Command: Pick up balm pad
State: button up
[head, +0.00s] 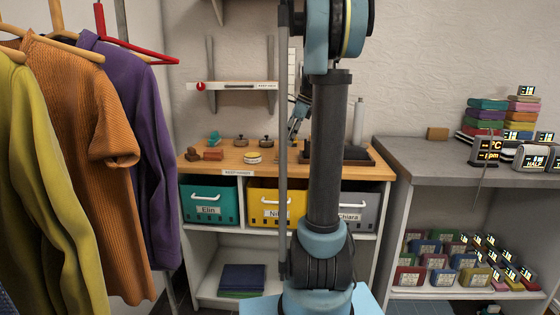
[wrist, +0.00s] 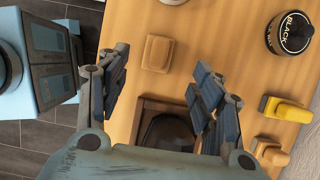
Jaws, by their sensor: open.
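A small tan block with rounded edges, which looks like the balm pad (wrist: 158,53), lies on the wooden top in the wrist view. No label shows on it. My gripper (wrist: 161,62) is open and empty, its fingers spread on either side of the block in the picture. I cannot tell how high the fingertips are above the top. In the head view my gripper (head: 296,124) hangs over the wooden worktop (head: 226,166). I cannot make out the tan block there; my arm hides part of the worktop.
A dark round jar marked BLACK (wrist: 290,33) and a yellow-topped brush (wrist: 286,109) lie to the right. A brown wooden frame (wrist: 142,116) with a dark round thing is below the block. Labelled bins, including a teal bin (head: 209,202), sit under the worktop.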

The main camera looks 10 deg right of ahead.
aim_at(281, 157)
jog(key=shift+x, duration=4.1)
jog(key=c, duration=1.1)
